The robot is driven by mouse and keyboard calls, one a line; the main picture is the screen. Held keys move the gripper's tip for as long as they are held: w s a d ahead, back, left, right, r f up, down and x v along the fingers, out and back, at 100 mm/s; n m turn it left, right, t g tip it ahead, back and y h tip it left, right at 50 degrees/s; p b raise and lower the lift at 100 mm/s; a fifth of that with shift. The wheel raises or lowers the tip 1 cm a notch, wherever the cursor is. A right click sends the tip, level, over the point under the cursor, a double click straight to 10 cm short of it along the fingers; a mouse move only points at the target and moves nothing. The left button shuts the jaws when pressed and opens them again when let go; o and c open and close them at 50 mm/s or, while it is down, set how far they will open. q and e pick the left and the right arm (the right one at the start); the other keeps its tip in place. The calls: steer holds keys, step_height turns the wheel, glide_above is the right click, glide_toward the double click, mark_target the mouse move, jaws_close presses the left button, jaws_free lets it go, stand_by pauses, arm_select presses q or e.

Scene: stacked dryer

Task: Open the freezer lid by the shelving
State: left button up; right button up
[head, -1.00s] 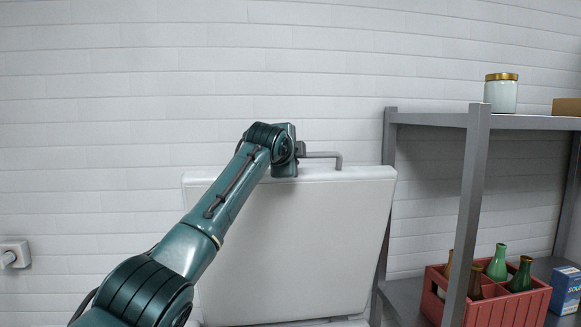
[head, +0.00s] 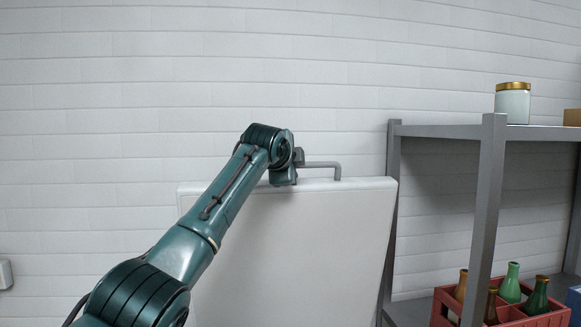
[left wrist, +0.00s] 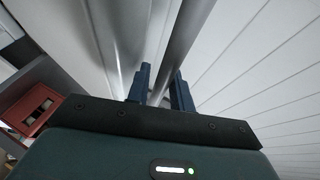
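The white freezer lid (head: 295,250) stands raised, close to upright, in front of the brick wall in the head view. A grey bar handle (head: 322,165) runs along its top edge. My left gripper (left wrist: 161,88) is at the left part of this handle. In the left wrist view its two dark blue fingers stand on either side of a grey bar, the handle (left wrist: 187,35), and appear closed on it. The head view hides the fingertips behind my wrist. The freezer body is out of view below. My right gripper is in neither view.
Grey metal shelving (head: 487,220) stands just right of the lid, its post near the lid's right edge. It holds a white jar (head: 512,104) on top and a red crate (head: 444,305) of bottles below. Bare wall is left of the lid.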

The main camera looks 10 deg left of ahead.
arm_select(q)
steer(key=shift+o, duration=1.4)
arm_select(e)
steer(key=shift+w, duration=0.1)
